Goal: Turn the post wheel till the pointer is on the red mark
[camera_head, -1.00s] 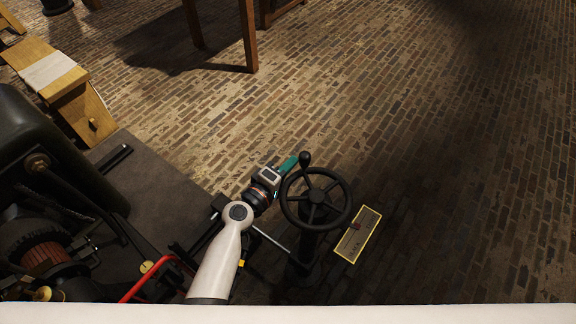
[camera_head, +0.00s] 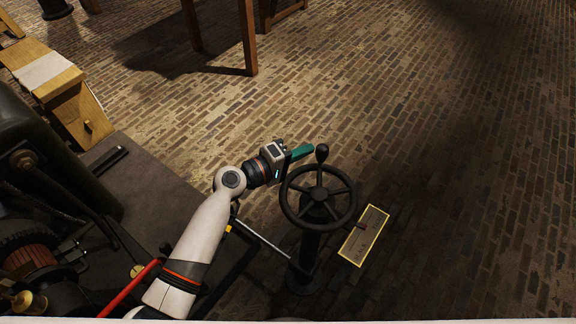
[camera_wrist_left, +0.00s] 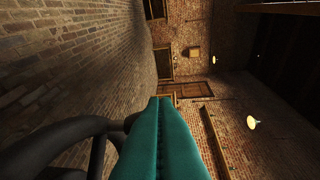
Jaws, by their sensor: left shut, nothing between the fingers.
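The dark post wheel (camera_head: 318,195) has spokes and a round handle knob (camera_head: 321,152), which stands at the wheel's far side. A yellow-edged plate (camera_head: 363,236) is beside the wheel on the right. A small reddish spot shows near its upper left part; I cannot make out pointer and mark apart. My left gripper (camera_head: 303,151) has teal fingers, shut and empty, with their tips just left of the knob. I cannot tell whether they touch it. In the left wrist view the fingers (camera_wrist_left: 160,102) are together, with the dark wheel rim (camera_wrist_left: 58,135) to their left. My right gripper is out of view.
A dark machine (camera_head: 40,150) on a grey base (camera_head: 165,190) stands at the left. A wooden bench (camera_head: 68,85) and a wooden-legged piece (camera_head: 250,40) are farther back. The brick floor (camera_head: 430,130) is open beyond and to the right of the wheel.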

